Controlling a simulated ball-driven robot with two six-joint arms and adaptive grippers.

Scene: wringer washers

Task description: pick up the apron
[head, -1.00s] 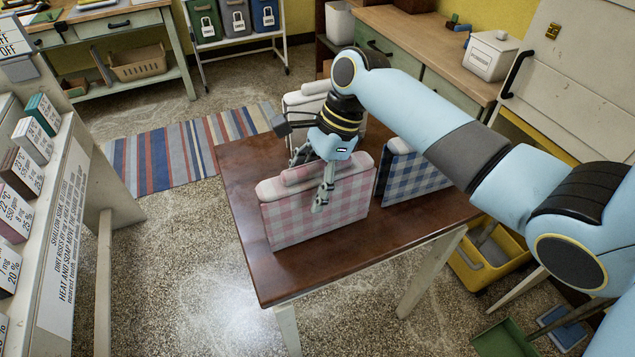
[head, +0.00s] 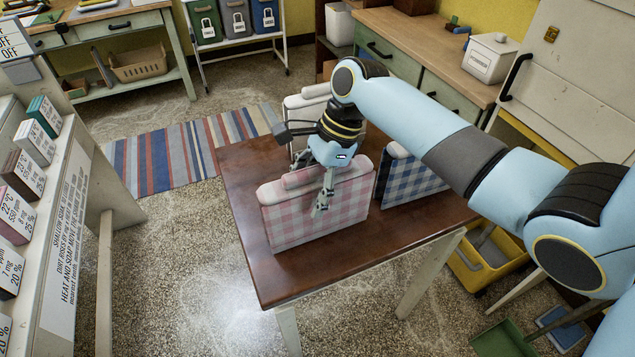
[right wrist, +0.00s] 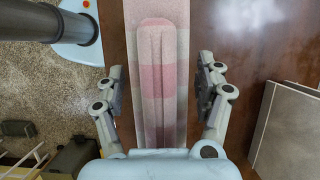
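A pink-and-white checked folded cloth (head: 310,222), which looks like the apron, stands upright on the brown table (head: 275,280). A rolled ridge runs along its top. My right gripper (head: 321,198) is over this ridge, with one finger in front of the cloth and the other hidden behind it. In the right wrist view, the open fingers (right wrist: 160,78) are on either side of the pink cloth (right wrist: 158,105), with gaps showing on both sides. A blue-checked cloth (head: 415,180) and a white one (head: 306,105) stand beside and behind. My left gripper is not in view.
A sign-covered panel with small boxes (head: 40,142) stands at the left. A wooden-topped counter (head: 400,25) with a white canister (head: 490,58) is at the back right. A yellow bin (head: 480,268) sits right of the table. The table's front left is bare.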

